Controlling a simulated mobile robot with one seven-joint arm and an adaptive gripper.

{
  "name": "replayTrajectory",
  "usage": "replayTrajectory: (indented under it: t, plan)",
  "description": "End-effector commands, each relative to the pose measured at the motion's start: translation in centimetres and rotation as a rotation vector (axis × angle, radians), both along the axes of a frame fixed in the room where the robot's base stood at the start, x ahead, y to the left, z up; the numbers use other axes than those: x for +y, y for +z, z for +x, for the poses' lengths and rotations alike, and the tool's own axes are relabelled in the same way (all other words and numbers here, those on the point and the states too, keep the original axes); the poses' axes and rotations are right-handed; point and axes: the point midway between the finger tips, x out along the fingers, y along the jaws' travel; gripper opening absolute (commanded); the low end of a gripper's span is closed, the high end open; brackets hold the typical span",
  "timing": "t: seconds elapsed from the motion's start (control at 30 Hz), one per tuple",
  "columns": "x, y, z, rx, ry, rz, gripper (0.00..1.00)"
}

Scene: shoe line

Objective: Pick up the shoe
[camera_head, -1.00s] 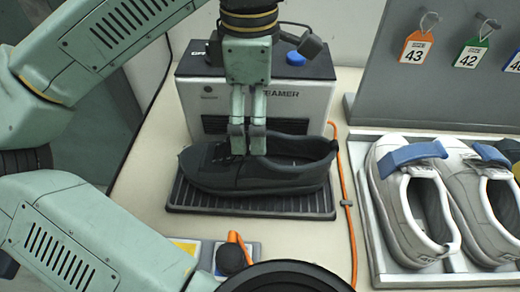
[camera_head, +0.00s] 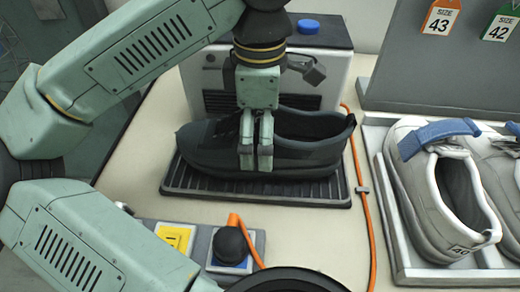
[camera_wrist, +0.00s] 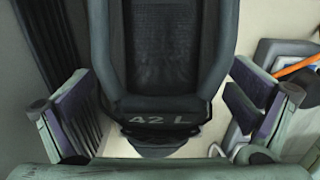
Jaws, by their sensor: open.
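A dark grey shoe (camera_head: 205,150) lies on a black ribbed tray (camera_head: 300,192), its toe to the left and its opening to the right. My gripper (camera_head: 256,168) points down at the middle of the shoe, its fingers overlapping the near side in the head view. In the wrist view the gripper (camera_wrist: 165,115) is open, its fingers wide apart on the left and right. The shoe (camera_wrist: 165,95), marked "42 L", shows between them. Whether a finger touches the shoe is unclear.
A steamer box (camera_head: 330,80) stands close behind the shoe. An orange cable (camera_head: 361,170) runs along its right. A grey tray (camera_head: 393,240) with pale shoes (camera_head: 425,205) is farther right. A control box with a black knob (camera_head: 231,245) sits in front.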

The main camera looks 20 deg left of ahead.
Motion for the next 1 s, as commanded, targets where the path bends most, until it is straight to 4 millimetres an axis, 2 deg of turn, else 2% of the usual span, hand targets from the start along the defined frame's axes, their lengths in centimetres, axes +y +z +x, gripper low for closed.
replayTrajectory:
  t: [0.07,1.0]
  plan:
    - [0.0,0.1,0.0,0.0,0.0,0.0,1.0]
    - [-0.01,0.1,0.0,-0.001,0.0,0.0,0.37]
